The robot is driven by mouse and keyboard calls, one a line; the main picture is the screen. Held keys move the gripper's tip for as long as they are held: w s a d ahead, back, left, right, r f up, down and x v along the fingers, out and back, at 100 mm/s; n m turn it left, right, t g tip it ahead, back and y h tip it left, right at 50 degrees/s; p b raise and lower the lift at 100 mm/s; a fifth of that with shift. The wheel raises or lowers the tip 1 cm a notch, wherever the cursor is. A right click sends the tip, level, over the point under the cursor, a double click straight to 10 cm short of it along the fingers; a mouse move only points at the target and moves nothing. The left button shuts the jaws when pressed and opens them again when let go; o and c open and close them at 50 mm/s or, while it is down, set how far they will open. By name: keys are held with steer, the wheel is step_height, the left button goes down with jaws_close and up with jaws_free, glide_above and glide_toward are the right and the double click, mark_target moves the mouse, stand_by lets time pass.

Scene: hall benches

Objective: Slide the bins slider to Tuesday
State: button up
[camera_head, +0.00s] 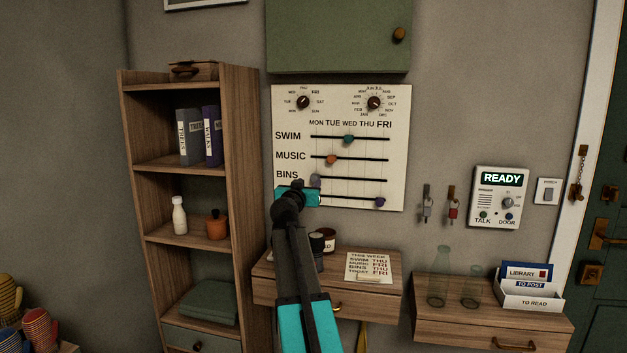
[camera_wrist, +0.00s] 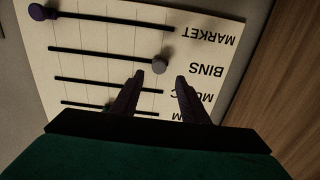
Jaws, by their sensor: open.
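The white planner board (camera_head: 395,110) hangs on the wall, with day columns MON to FRI. The BINS slider's grey knob (camera_head: 316,180) is at the left end of its track, under MON. It also shows in the upside-down wrist view (camera_wrist: 159,65), at the end of the track beside the BINS label. My gripper (camera_wrist: 159,79) is open, its two dark fingers pointing at the board. The knob appears just beyond the gap between the fingertips; contact cannot be told. In the head view my arm covers the board's lower left, and the fingers are hard to make out.
The green SWIM knob (camera_head: 348,139) and orange MUSIC knob (camera_head: 332,160) sit above. The purple MARKET knob (camera_head: 380,202) is at the right end below. A shelf unit (camera_head: 243,180) stands left. A drawer ledge (camera_head: 385,285) with jars and a card juts out below.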

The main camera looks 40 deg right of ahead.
mark_target(313, 178)
steer(key=shift+p+x, duration=0.4)
steer(key=shift+x, duration=2.45)
jaws_close()
